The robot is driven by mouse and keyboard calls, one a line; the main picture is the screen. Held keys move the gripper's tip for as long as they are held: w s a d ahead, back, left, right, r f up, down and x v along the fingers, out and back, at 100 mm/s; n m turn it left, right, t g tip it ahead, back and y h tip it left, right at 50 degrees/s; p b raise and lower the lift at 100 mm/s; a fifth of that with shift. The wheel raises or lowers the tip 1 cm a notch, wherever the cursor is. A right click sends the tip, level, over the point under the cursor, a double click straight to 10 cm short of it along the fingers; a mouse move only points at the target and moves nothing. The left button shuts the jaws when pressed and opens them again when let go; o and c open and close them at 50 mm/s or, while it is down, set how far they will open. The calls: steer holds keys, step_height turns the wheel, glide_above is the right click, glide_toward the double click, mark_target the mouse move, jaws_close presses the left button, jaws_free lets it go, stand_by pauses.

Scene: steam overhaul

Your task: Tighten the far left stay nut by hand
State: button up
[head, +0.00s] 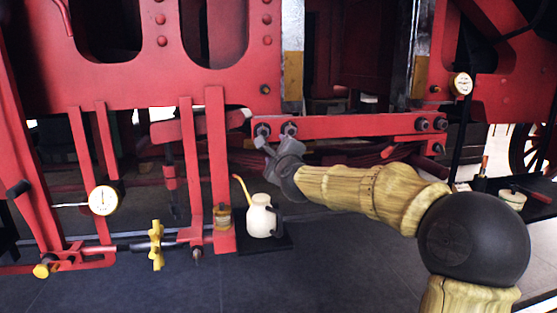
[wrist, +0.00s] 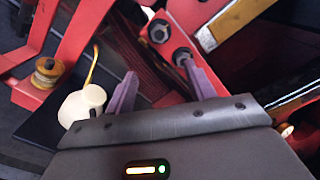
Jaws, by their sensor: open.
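The red stay bar (head: 350,127) runs level across the head view, with two dark nuts at each end. The far left stay nut (head: 262,130) is at its left end, close to a second nut (head: 289,128). The wrist view shows the far left nut (wrist: 159,31) ahead of the fingers and the second nut (wrist: 183,56) by the right fingertip. My gripper (head: 272,141) is open and empty, just below these two nuts. In the wrist view its fingers (wrist: 158,70) stand apart with no nut between them. Whether the right fingertip touches the second nut I cannot tell.
A cream oil can (head: 262,217) with a yellow spout stands on a dark tray below my gripper. Red uprights (head: 216,150), a yellow handwheel (head: 156,245) and a gauge (head: 103,200) are to the left. A metal pillar (head: 293,50) rises behind the bar.

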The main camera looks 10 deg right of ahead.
steer(key=shift+s, duration=0.9)
steer(key=shift+f, duration=0.1)
steer(key=s+a+f+n+g+y, duration=0.1)
steer(key=s+a+f+n+g, duration=0.25)
steer(key=f+n, duration=0.4)
steer(key=s+a+f+n+g+y, duration=0.1)
steer(key=s+a+f+n+g, duration=0.3)
steer(key=f, duration=0.7)
steer(key=s+d+f+n+g+h, duration=0.1)
steer(key=s+d+f+n+g, duration=0.25)
steer(key=s, duration=0.55)
steer(key=s+d+f+n+g, duration=0.1)
steer(key=s+f+n+g, duration=0.1)
steer(key=s+f+n, duration=0.45)
steer(key=s+d+f+n+g+h, duration=0.1)
steer(key=s+d+f+n+g, duration=0.15)
steer(key=s+f, duration=0.6)
steer(key=w+p+v, duration=0.3)
steer(key=p+v, duration=1.7)
steer(key=v, duration=0.2)
steer(key=shift+a+r, duration=0.2)
steer(key=shift+r, duration=0.2)
